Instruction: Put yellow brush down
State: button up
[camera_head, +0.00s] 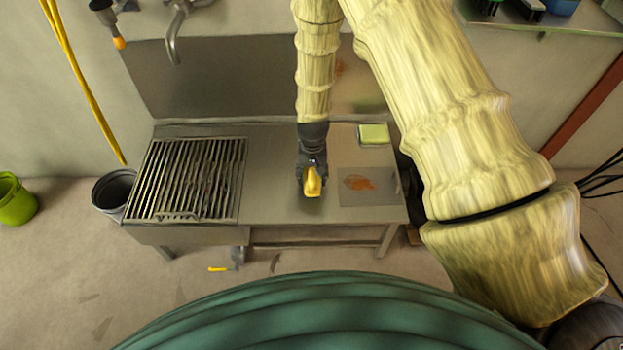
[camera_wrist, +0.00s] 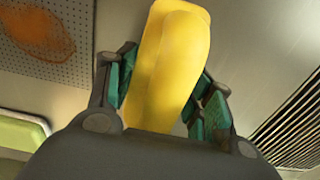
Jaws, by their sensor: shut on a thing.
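The yellow brush (camera_head: 312,183) is in my gripper (camera_head: 310,172), over the middle of the steel counter (camera_head: 275,185). In the wrist view the yellow brush (camera_wrist: 170,60) stands between the two finger pads of my gripper (camera_wrist: 168,92), which is shut on it. Only its smooth yellow body shows; any bristles are hidden. I cannot tell whether the brush touches the counter.
A slatted grate (camera_head: 188,180) fills the counter's left side. A perforated plate (camera_head: 366,199) with an orange stain (camera_head: 359,183) lies right of my gripper. A green-topped pad (camera_head: 374,134) sits behind it. Bare steel lies between grate and plate. A faucet (camera_head: 172,40) is at the back.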

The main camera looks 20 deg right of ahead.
jog(key=shift+f, duration=0.45)
jog(key=shift+f, duration=0.1)
jog(key=o, duration=1)
notch_tip(320, 180, up, 12)
jog(key=p, duration=0.3)
jog(key=shift+a, duration=0.1)
